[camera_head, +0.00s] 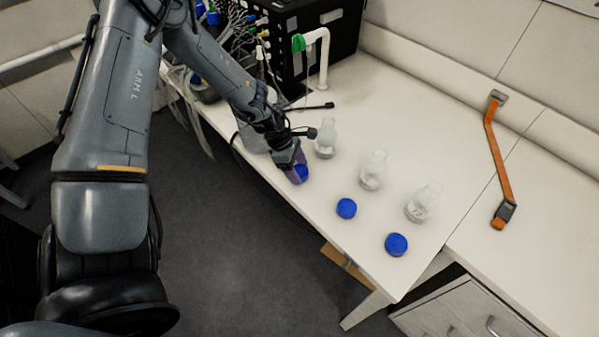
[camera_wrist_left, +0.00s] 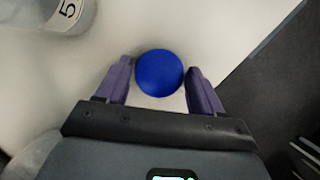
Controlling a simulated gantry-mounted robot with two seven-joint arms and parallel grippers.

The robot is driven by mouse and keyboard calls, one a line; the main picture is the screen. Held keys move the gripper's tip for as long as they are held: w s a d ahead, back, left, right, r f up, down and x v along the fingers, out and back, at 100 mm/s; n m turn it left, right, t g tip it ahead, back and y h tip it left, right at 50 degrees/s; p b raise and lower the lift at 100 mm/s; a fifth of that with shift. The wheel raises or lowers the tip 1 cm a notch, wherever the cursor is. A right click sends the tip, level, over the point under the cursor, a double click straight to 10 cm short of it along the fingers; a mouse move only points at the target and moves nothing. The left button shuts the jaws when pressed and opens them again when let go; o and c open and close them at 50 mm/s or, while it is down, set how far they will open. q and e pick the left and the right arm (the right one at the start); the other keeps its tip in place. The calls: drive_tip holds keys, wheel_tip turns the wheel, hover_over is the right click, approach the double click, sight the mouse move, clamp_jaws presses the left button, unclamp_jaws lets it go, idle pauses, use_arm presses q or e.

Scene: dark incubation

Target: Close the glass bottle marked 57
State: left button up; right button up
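A blue cap (camera_head: 301,172) is near the table's front edge, partly hidden by my left gripper (camera_head: 296,169). In the left wrist view the round blue cap (camera_wrist_left: 159,73) is between the two purple fingers of my left gripper (camera_wrist_left: 159,80), with a narrow gap on each side. The gripper is open around it. A clear glass bottle (camera_head: 326,142) stands just behind and right of the gripper. A bottle in the left wrist view (camera_wrist_left: 72,22) shows a "5" on its label; the rest of the marking is hidden. My right gripper is not in view.
Two more open bottles (camera_head: 373,172) (camera_head: 422,205) stand to the right, with two blue caps (camera_head: 346,208) (camera_head: 396,244) in front. An orange-strapped tool (camera_head: 491,150) lies far right. A black box (camera_head: 312,45) with cables stands behind. The white table (camera_head: 400,110) is clear behind the bottles.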

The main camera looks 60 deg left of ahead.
sight(297, 170)
use_arm(q)
drive_tip(key=c, duration=0.7)
drive_tip(key=shift+r, duration=0.1)
drive_tip(key=shift+r, duration=0.8)
wheel_tip(297, 170, up, 8)
drive_tip(key=shift+r+b, duration=0.1)
drive_tip(key=shift+b, duration=0.7)
